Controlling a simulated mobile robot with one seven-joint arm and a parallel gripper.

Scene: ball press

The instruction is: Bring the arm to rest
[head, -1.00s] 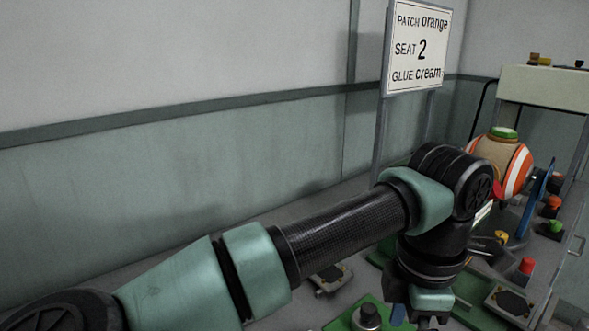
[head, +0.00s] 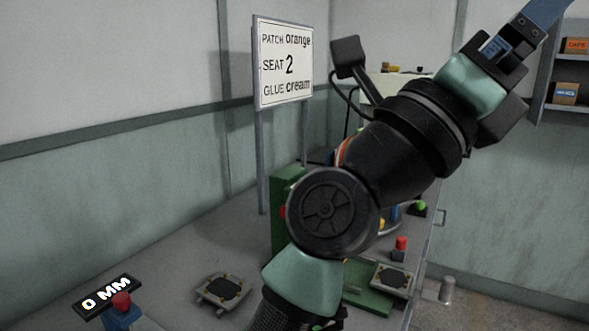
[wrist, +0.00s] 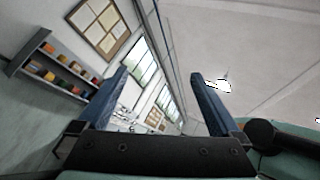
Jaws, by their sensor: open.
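My arm is folded upward in the head view, with its elbow low and its wrist raised to the upper right. My gripper (wrist: 160,100) shows in the wrist view with two blue fingers spread apart and nothing between them. In the head view only part of the gripper shows at the top right corner, and its fingertips are cut off. The wrist camera faces the upper wall, windows and ceiling. The orange-striped ball is mostly hidden behind my arm in the head view.
A sign (head: 283,62) reads patch orange, seat 2, glue cream. The bench carries a "0 MM" display (head: 107,296), a dark pad (head: 225,291), another pad (head: 391,278) and a red button (head: 401,243). Shelves (head: 570,70) stand at the right. Air around my gripper is clear.

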